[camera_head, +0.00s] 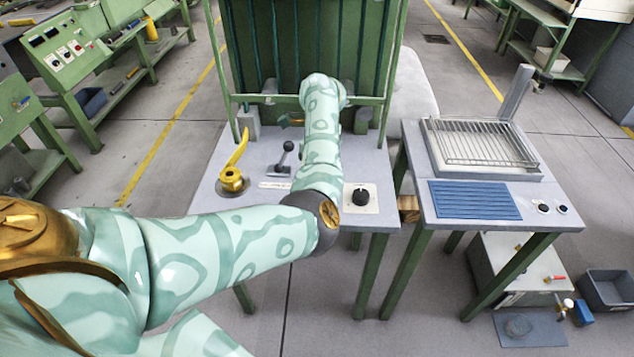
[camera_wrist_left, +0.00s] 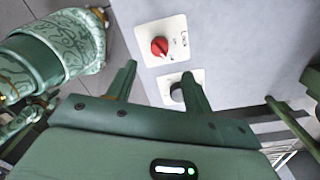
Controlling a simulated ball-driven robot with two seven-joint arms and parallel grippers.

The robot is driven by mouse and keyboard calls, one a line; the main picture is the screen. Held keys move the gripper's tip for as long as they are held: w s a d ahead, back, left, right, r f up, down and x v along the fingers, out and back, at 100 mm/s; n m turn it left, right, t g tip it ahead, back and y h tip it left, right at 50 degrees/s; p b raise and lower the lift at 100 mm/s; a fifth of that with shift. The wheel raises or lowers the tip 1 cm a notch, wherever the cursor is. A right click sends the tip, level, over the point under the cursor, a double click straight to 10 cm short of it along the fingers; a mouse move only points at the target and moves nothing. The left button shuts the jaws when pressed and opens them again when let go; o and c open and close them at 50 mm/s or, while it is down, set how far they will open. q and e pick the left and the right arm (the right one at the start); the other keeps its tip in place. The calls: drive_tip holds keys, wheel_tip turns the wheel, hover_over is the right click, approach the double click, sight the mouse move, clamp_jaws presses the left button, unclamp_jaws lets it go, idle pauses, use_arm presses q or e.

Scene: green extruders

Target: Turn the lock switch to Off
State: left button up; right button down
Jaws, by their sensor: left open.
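A red rotary switch (camera_wrist_left: 159,46) sits on a white plate with small lettering in the left wrist view. I cannot read its setting surely. A second white plate with a dark knob (camera_wrist_left: 177,93) lies just below, partly covered by a finger. My left gripper (camera_wrist_left: 158,71) is open and empty, its fingertips apart near the two plates and not closed on either knob. In the head view a black knob (camera_head: 361,197) on a white plate shows right of my arm. My arm hides the red switch and the gripper there.
On the grey bench (camera_head: 245,207) stand a yellow handle (camera_head: 233,175) and a black lever (camera_head: 284,158), left of my arm. A green cabinet (camera_head: 300,45) rises behind. A second table (camera_head: 480,190) with a wire rack (camera_head: 480,142) stands to the right.

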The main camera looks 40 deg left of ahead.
use_arm(q)
wheel_tip(320, 180, up, 7)
drive_tip(key=p, duration=0.2)
drive_tip(key=shift+w+r, duration=0.15)
drive_tip(key=shift+w, duration=0.05)
